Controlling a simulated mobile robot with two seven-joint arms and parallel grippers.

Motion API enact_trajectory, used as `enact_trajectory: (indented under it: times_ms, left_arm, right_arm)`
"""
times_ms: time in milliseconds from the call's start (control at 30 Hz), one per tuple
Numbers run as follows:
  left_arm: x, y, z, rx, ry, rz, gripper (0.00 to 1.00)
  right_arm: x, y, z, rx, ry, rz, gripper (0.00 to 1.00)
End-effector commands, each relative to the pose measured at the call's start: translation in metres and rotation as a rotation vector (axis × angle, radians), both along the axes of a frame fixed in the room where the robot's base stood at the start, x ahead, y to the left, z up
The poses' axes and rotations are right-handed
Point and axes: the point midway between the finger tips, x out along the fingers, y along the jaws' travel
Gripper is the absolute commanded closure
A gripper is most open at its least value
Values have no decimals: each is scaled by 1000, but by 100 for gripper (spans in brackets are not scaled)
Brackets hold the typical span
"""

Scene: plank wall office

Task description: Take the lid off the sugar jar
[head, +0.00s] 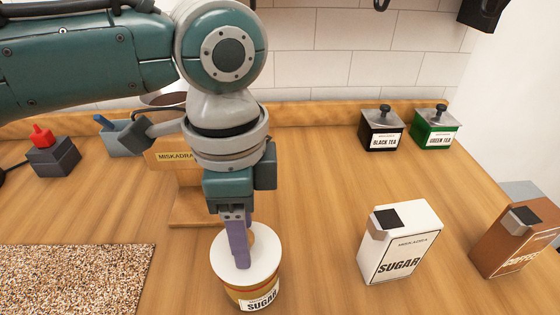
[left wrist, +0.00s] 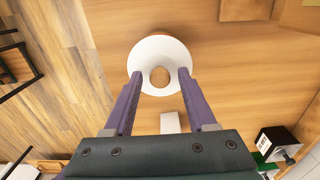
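The sugar jar (head: 262,298) stands on the wooden counter at the bottom centre of the head view, with a SUGAR label on its front. Its round white lid (head: 262,272) is on it. The lid has a round wooden knob (left wrist: 160,76), partly hidden by my fingers in the head view. My left gripper (head: 241,262) points down over the lid. In the left wrist view its purple fingers (left wrist: 159,74) are apart, one on each side of the knob, with gaps between. My right gripper is in neither view.
A white sugar carton (head: 400,243) and a brown coffee carton (head: 518,237) stand to the right. Black tea (head: 381,133) and green tea (head: 436,131) tins stand at the back. A speckled mat (head: 75,278) lies at the left; a wooden stand (head: 190,205) is behind the jar.

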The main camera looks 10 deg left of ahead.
Motion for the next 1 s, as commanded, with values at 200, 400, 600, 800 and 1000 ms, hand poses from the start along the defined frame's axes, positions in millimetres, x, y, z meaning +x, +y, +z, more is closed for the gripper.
enact_trajectory:
  times_ms: [200,400,600,800,1000]
  left_arm:
    - [0,0,0,0,0,0,69]
    - [0,0,0,0,0,0,92]
    - [0,0,0,0,0,0,100]
    - [0,0,1,0,0,0,100]
    - [0,0,4,-2,-2,0,100]
  right_arm:
    - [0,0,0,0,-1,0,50]
    - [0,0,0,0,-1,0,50]
    - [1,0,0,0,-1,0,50]
    - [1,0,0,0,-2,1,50]
    - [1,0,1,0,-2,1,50]
